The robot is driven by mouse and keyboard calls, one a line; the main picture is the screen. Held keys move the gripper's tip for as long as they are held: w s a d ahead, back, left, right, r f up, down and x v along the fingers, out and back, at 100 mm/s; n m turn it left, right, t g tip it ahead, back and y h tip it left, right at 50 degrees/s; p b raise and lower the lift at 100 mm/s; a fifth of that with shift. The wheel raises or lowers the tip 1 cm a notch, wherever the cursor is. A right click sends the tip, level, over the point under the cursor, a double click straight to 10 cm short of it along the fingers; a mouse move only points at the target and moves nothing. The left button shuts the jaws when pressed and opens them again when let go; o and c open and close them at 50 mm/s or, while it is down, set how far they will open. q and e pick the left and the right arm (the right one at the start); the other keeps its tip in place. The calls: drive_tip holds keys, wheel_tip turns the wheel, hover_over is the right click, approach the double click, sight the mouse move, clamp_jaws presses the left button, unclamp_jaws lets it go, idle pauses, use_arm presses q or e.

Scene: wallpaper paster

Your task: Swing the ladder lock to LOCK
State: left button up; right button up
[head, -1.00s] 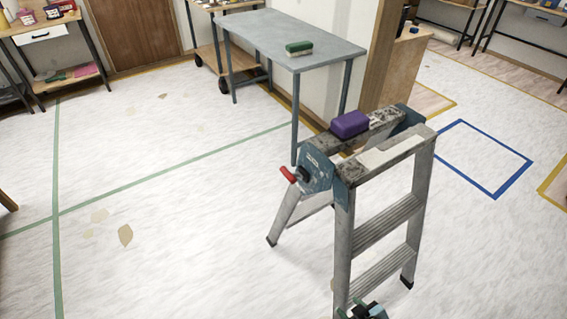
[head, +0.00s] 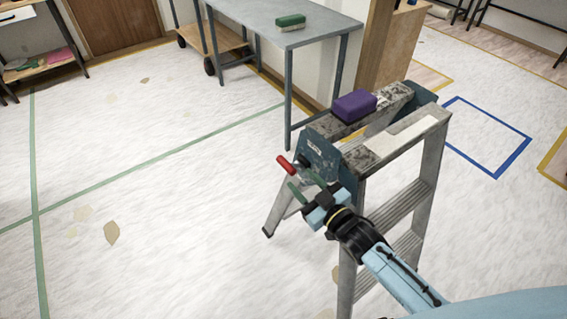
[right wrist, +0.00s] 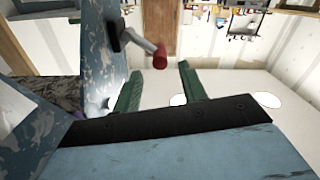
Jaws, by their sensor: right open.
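The stepladder (head: 400,150) stands on the floor with a blue side plate (head: 318,150) at its top. The ladder lock is a lever with a red grip (head: 286,165) that sticks out to the left of that plate. My right gripper (head: 298,182) is open with green fingers, just below and in front of the red grip. In the right wrist view, the red grip (right wrist: 160,56) shows beyond the fingertips, between them and nearer the left finger. The fingers do not touch it. Any LOCK marking is too small to read. My left gripper is not in view.
A purple block (head: 354,106) lies on the ladder's top. A grey table (head: 310,30) with a green brush (head: 290,21) stands behind the ladder. The floor left of the ladder is clear apart from tape lines and flat scraps.

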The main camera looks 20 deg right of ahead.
sight(279, 157)
drive_tip(key=b+x, duration=0.1)
drive_tip(key=x, duration=0.6)
drive_tip(key=shift+w+a+f+b, duration=0.1)
drive_tip(key=shift+w+a+b, duration=0.05)
drive_tip(key=shift+w+b, duration=0.2)
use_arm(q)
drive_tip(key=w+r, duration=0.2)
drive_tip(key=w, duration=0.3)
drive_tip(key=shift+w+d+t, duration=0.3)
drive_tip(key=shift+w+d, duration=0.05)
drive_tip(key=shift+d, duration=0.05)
use_arm(e)
drive_tip(key=shift+w+a, duration=0.2)
drive_tip(key=shift+w, duration=0.3)
